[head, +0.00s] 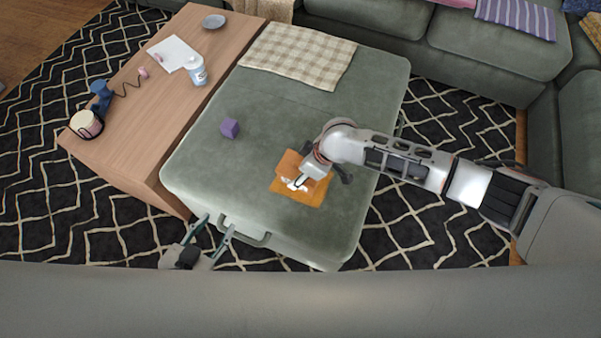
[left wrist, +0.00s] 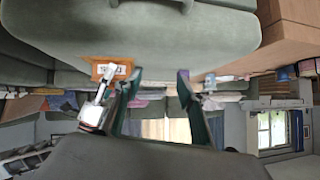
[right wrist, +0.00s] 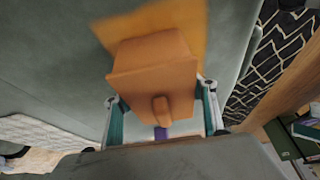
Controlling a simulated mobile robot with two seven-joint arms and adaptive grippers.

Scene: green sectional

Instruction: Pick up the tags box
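The tags box (head: 290,164) is orange-brown and stands on the green ottoman, towards its near right side. Its white lettering shows in the left wrist view (left wrist: 112,69). In the right wrist view the box (right wrist: 150,60), with a small tab, sits between the fingers of my right gripper (right wrist: 160,108). The fingers are spread wide, with narrow gaps at its sides; contact is not clear. In the head view my right gripper (head: 318,172) covers part of the box. My left gripper (head: 210,228) is open and empty beyond the ottoman's near left edge.
The green ottoman (head: 260,100) carries a small purple cube (head: 229,128) and a checked cloth (head: 300,53). A brighter orange flat area (head: 300,190) shows by the box. A wooden table (head: 140,125) with a cup (head: 196,70) stands left. Green sofas (head: 490,45) line the back.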

